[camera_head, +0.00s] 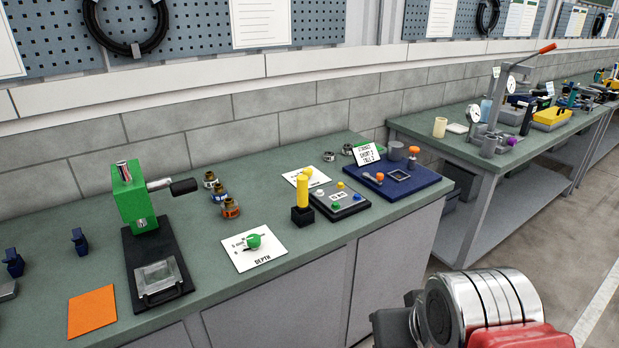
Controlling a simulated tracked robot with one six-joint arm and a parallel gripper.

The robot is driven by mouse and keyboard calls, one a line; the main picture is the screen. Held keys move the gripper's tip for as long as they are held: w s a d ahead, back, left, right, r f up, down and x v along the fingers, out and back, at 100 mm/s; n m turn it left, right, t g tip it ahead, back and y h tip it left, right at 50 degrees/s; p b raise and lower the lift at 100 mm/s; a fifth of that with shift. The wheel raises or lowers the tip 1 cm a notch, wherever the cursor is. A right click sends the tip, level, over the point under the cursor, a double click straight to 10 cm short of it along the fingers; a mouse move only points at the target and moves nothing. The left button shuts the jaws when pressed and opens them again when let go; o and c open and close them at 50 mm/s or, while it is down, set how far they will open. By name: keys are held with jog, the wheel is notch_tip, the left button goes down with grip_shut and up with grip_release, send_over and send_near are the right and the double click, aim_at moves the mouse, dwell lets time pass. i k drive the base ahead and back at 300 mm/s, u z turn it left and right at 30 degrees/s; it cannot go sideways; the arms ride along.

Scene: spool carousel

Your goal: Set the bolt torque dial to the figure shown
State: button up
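No dial marked bolt torque can be read in this view. A green knob (254,241) sits on a white plate (243,260) lettered DEPTH, on the near bench. A yellow knob (309,172) sits on another white plate (314,193) farther back; its lettering is too small to read and partly hidden by a yellow post. A white card (367,154) with several short printed lines stands at the back of the blue board; its figures are not clear. My gripper is not in view; only silver, red and dark parts of my arm show at lower right.
The green bench (215,290) also holds a green lever press (137,200), brass fittings (230,208), a yellow post (302,195), a grey button box (340,200), a blue board (410,184) and an orange sheet (92,312). A second bench (440,127) stands beyond a gap.

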aim_at(307, 172)
jog(key=z, duration=1.95)
jog(key=i, duration=1.55)
jog(key=u, duration=0.4)
